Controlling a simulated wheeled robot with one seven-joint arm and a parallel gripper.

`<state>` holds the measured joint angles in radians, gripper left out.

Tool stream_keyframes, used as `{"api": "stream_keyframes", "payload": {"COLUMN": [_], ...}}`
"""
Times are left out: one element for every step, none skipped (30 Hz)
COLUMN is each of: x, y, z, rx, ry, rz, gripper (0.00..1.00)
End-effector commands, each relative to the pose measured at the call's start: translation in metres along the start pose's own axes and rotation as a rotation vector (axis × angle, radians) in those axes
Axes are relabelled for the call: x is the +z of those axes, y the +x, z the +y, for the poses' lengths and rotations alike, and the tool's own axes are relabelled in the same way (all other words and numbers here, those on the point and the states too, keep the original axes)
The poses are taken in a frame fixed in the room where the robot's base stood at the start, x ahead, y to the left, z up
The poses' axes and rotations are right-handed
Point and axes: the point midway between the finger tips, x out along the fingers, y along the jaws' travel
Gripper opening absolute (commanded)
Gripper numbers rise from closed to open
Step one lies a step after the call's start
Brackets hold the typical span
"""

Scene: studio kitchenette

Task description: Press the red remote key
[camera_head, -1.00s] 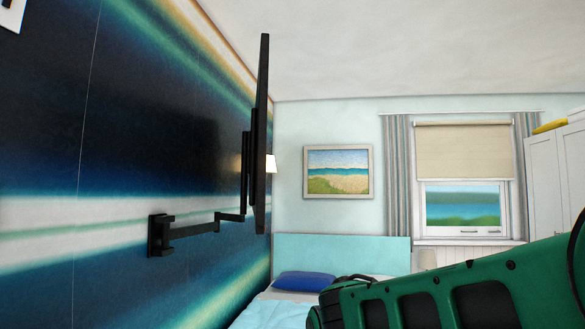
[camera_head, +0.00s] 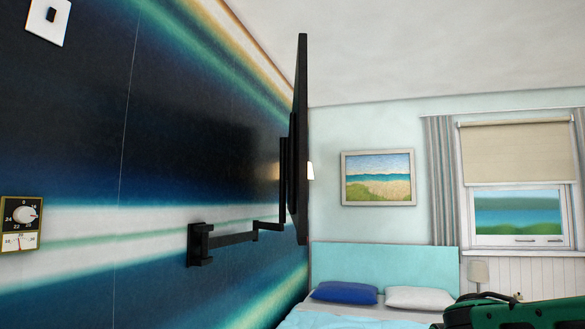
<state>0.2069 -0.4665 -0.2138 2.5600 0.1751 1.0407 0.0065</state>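No remote and no red key show in the head view. My arm (camera_head: 515,312), green with black parts, shows only in part at the bottom right corner. My gripper is not in view, so its fingers and anything near them are hidden.
A thin black screen (camera_head: 301,140), seen edge-on, hangs on a black wall bracket (camera_head: 230,239). A light switch (camera_head: 48,16) and a dial control (camera_head: 22,222) are on the left wall. A bed with a blue pillow (camera_head: 345,292) stands at the back, below a picture (camera_head: 378,178).

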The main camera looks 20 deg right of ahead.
Motion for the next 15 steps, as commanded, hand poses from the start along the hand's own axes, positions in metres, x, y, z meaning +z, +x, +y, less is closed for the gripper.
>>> {"api": "stream_keyframes", "payload": {"x": [0.0000, 0.0000, 0.0000, 0.0000, 0.0000, 0.0000, 0.0000, 0.0000, 0.0000, 0.0000, 0.0000, 0.0000, 0.0000, 0.0000, 0.0000], "y": [0.0000, 0.0000, 0.0000, 0.0000, 0.0000, 0.0000, 0.0000, 0.0000, 0.0000, 0.0000, 0.0000, 0.0000, 0.0000, 0.0000, 0.0000], "z": [0.0000, 0.0000, 0.0000, 0.0000, 0.0000, 0.0000, 0.0000, 0.0000, 0.0000, 0.0000, 0.0000, 0.0000, 0.0000, 0.0001, 0.0000], "rx": [0.000, 0.000, 0.000, 0.000, 0.000, 0.000, 0.000, 0.000, 0.000, 0.000, 0.000, 0.000, 0.000, 0.000, 0.000], "ry": [0.000, 0.000, 0.000, 0.000, 0.000, 0.000, 0.000, 0.000, 0.000, 0.000, 0.000, 0.000, 0.000, 0.000, 0.000], "rz": [0.000, 0.000, 0.000, 0.000, 0.000, 0.000, 0.000, 0.000, 0.000, 0.000, 0.000, 0.000, 0.000, 0.000, 0.000], "gripper": [0.23, 0.16, 0.06, 0.00, 0.00, 0.00, 0.00, 0.00, 0.00, 0.00, 0.00, 0.00, 0.00, 0.00, 0.00]}}
